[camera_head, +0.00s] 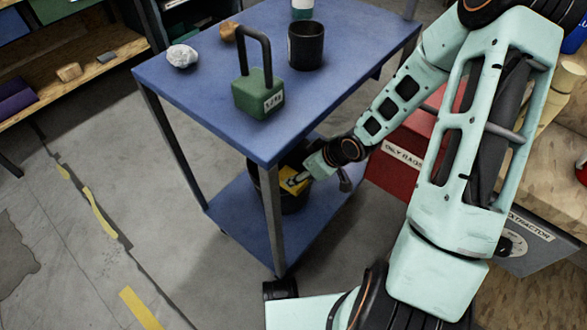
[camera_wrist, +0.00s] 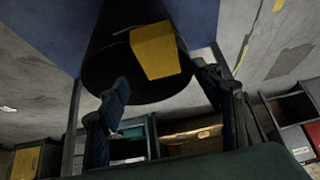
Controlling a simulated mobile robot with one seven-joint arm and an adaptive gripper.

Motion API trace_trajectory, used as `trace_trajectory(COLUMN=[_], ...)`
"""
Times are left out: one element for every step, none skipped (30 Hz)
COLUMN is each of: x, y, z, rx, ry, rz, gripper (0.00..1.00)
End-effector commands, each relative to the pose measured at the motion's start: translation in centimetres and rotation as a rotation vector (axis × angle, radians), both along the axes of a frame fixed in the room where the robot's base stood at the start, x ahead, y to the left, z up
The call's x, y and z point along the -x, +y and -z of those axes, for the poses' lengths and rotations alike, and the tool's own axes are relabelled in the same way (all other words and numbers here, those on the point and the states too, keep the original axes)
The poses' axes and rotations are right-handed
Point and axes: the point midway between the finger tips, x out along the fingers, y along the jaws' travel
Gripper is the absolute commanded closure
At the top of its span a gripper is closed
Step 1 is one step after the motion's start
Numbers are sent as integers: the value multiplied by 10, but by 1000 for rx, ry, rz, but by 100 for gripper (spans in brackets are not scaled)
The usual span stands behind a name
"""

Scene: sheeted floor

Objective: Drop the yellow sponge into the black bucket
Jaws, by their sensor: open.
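The black bucket (camera_head: 296,205) stands on the lower shelf of the blue cart, partly hidden by a cart leg and the cart top. The yellow sponge (camera_head: 291,182) shows at the bucket's mouth, just beyond my gripper (camera_head: 303,183). In the wrist view, the sponge (camera_wrist: 155,50) lies within the outline of the bucket (camera_wrist: 105,62). There my gripper (camera_wrist: 162,88) has its two fingers spread apart, with the sponge beyond the tips and not clasped. I cannot tell whether the sponge rests on the bucket's bottom.
The blue cart top (camera_head: 190,85) is close above my gripper and holds a green weight (camera_head: 258,95), a black cup (camera_head: 305,45) and a crumpled white ball (camera_head: 182,56). A red box (camera_head: 405,160) stands right of the cart. The floor at left is mostly open.

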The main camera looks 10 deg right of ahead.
Motion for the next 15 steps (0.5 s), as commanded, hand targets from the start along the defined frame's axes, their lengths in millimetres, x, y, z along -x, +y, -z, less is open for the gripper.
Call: trace_trajectory(x=[4,6,8,10,12,14,15,17,18,19,20,21,21,22,22], y=[-5,-7,-10,-11,-13,-15,-16,-17,-19,-19,-20,-21,-21,-21,-22], z=[-15,-20,-25,-29,-32,-36,-39,-41,-43,-45,-46,-47,-48,-48,-49], rx=[0,0,0,-1,-1,0,0,-1,0,-1,-1,-1,-1,-1,-1], ry=[0,0,0,1,-1,-2,-1,-1,0,1,0,0,0,0,0], rz=[4,3,4,3,2,2,1,2,2,2,1,-1,-1,-1,-1], gripper=[40,40,40,40,40,40,40,40,40,40,40,40,40,40,40])
